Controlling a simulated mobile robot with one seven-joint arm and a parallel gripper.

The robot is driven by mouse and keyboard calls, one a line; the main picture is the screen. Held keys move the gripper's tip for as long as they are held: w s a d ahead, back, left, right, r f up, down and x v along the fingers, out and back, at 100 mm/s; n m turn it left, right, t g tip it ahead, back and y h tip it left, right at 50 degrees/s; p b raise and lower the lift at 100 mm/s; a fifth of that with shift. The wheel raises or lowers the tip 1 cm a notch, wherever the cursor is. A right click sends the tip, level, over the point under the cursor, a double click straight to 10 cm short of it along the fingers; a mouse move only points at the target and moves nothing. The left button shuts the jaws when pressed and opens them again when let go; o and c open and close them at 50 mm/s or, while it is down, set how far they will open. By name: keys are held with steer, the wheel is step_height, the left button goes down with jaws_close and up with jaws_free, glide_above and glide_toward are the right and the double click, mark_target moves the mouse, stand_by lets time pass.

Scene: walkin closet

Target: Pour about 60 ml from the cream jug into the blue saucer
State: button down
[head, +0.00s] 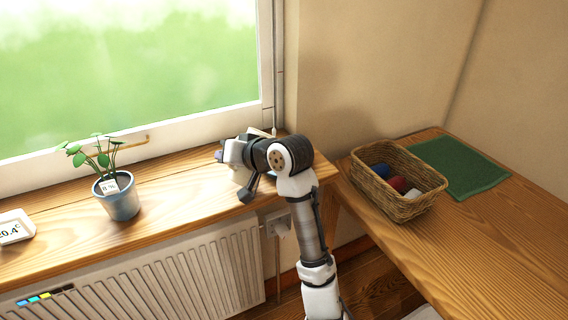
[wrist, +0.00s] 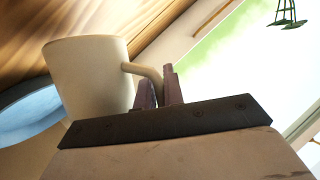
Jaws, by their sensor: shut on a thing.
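The cream jug (wrist: 88,75) fills the left middle of the wrist view, with its handle (wrist: 147,72) toward my gripper (wrist: 160,88). The two fingers are shut on the handle. The wrist view is strongly rolled, so I cannot tell the jug's tilt or see its contents. The blue saucer (wrist: 28,112) shows partly at the left edge, behind the jug, which hides some of it. In the head view my gripper (head: 222,155) is over the right end of the windowsill; my arm hides most of the jug and saucer there.
A potted plant (head: 122,203) stands on the wooden sill (head: 175,198), left of my gripper, with a small white display (head: 14,228) farther left. The window is behind. A wicker basket (head: 407,206) of rolled items and a green cloth (head: 460,167) lie on the right counter.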

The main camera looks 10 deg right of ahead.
steer(key=shift+s+a+f+n+h+b, duration=0.25)
steer(key=shift+s+a+n+h+b, duration=0.15)
steer(key=shift+a+n+b, duration=0.15)
steer(key=shift+f, duration=0.1)
stand_by(1.4)
steer(key=b, duration=0.1)
steer(key=s+a+f+n+t+b, duration=0.1)
steer(key=shift+f+h+b, duration=0.3)
steer(key=b, duration=0.1)
steer(key=f+n+t+h+b, duration=0.1)
steer(key=b, duration=0.1)
steer(key=a+f+n+b, duration=0.1)
steer(key=b, duration=0.1)
steer(key=shift+s+f+n+t, duration=0.25)
steer(key=shift+s+t, duration=0.1)
steer(key=shift+t, duration=0.05)
steer(key=shift+a, duration=0.1)
steer(key=shift+r, duration=0.1)
stand_by(0.8)
